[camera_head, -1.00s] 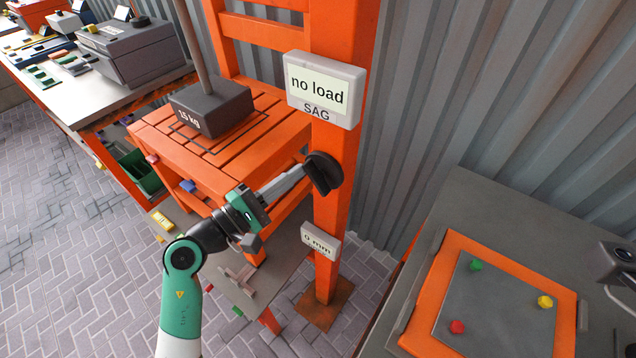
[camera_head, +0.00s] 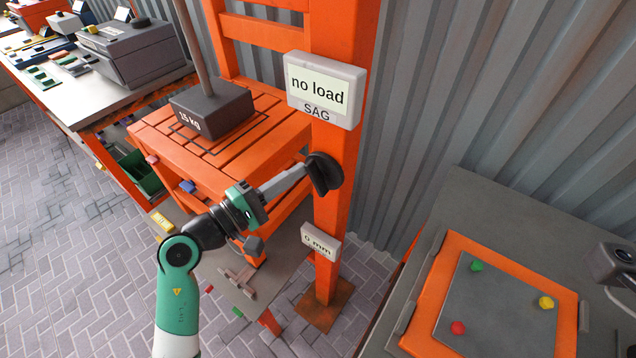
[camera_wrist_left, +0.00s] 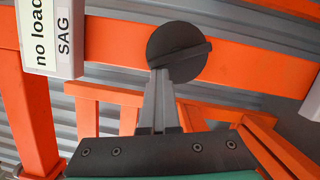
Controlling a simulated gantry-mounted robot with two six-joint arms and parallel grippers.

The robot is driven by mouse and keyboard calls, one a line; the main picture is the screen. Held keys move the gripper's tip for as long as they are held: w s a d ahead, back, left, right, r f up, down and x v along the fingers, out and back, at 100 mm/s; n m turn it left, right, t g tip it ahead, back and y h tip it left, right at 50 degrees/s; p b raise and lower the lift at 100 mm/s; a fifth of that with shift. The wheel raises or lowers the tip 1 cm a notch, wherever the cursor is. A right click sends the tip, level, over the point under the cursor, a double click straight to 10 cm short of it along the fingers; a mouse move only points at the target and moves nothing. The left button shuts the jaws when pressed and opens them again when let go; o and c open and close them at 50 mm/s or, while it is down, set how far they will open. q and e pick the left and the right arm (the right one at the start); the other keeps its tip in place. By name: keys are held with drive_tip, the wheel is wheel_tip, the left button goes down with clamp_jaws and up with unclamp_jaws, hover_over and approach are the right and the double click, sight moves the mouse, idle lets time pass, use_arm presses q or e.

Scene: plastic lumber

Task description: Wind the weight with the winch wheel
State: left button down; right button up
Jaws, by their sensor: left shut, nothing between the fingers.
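The winch wheel (camera_head: 322,174) is a dark round disc on the orange post, below the display. In the left wrist view the wheel (camera_wrist_left: 180,52) shows face-on with a raised bar across it. My left gripper (camera_head: 303,171) is shut and empty, with its tips at the wheel's near edge. The left wrist view also shows the shut fingers (camera_wrist_left: 160,75) reaching the wheel's lower edge; I cannot tell whether they touch. The dark 15 kg weight (camera_head: 212,108) sits on the orange slatted platform under a vertical rod. The SAG display (camera_head: 322,88) reads "no load".
A lower label (camera_head: 320,242) on the post reads "0 mm". A grey bench (camera_head: 480,215) with an orange-framed panel stands at right. A workbench with a grey box (camera_head: 130,50) is at the upper left. A corrugated wall (camera_head: 430,110) stands behind.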

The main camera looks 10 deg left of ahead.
use_arm(q)
drive_tip(key=shift+s+d+r+m+g, duration=0.1)
drive_tip(key=shift+d+r+m+g, duration=0.15)
drive_tip(key=shift+m, duration=0.6)
drive_tip(key=shift+s+d+r+m+g, duration=0.15)
drive_tip(key=shift+r+m, duration=0.15)
drive_tip(key=shift+m, duration=0.55)
drive_tip(key=shift+d+r+p, duration=0.2)
drive_tip(key=shift+d+p, duration=0.15)
drive_tip(key=shift+p, duration=0.3)
idle(3.4)
